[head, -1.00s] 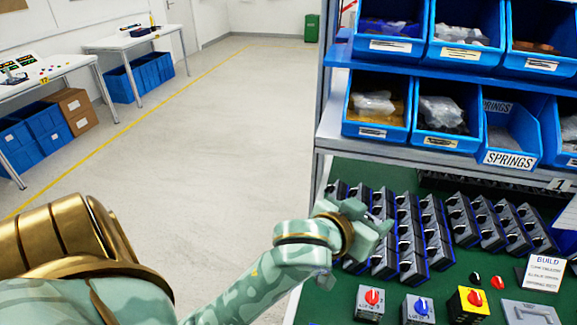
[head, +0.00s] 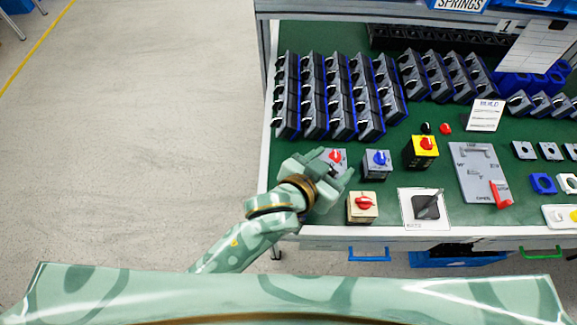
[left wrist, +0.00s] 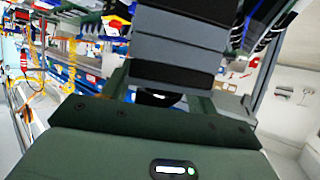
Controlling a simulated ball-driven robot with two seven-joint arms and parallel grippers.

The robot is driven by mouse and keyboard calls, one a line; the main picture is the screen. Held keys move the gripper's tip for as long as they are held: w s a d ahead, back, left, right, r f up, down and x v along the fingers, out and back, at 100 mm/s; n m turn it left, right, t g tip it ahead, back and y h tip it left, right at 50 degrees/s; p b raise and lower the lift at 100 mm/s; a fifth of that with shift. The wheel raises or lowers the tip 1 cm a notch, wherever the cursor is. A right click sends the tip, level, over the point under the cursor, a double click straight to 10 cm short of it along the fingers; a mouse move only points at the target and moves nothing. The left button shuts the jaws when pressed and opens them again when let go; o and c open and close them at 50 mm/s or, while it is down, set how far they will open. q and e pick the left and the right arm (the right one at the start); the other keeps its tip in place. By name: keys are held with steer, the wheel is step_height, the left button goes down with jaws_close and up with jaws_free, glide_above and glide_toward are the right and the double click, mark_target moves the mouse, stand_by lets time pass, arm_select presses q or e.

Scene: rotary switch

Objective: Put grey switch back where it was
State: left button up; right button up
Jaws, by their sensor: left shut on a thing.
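My left gripper (head: 330,175) is over the front left of the green bench, shut on a dark grey switch (head: 326,172), mostly hidden by the fingers. In the left wrist view a grey and dark banded body (left wrist: 178,45) fills the space between the fingers, with a dark round part (left wrist: 158,97) at its near end. A grey switch with a red knob (head: 337,157) stands just beyond the gripper, partly covered; I cannot tell whether they touch. Several columns of dark grey switches (head: 340,95) stand behind it. My right gripper is not in view.
A blue-knob grey switch (head: 377,163), a yellow switch (head: 422,153) and a cream switch (head: 362,206) stand close to the right. Further right are a white-edged card (head: 425,207) and a grey panel (head: 482,173) with a red lever. The left bench edge is near.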

arm_select(q)
steer(key=w+a+f, duration=0.1)
steer(key=w, duration=0.1)
steer(key=w+a+f+b, duration=0.1)
steer(key=w+a+f, duration=0.1)
steer(key=w+a+f+b, duration=0.1)
steer(key=w, duration=0.1)
steer(key=shift+w+a+f, duration=0.15)
steer(key=shift+w+a, duration=0.05)
steer(key=shift+w, duration=0.2)
steer(key=w+a+f+b, duration=0.1)
steer(key=f, duration=0.2)
steer(key=w+a+f+b, duration=0.1)
steer(key=w+f+b, duration=0.1)
steer(key=f, duration=0.1)
steer(key=w+a+f+b, duration=0.1)
steer(key=f+b, duration=0.1)
steer(key=f, duration=0.1)
steer(key=shift+w, duration=0.3)
steer(key=shift+r, duration=0.1)
steer(key=o, duration=1.7)
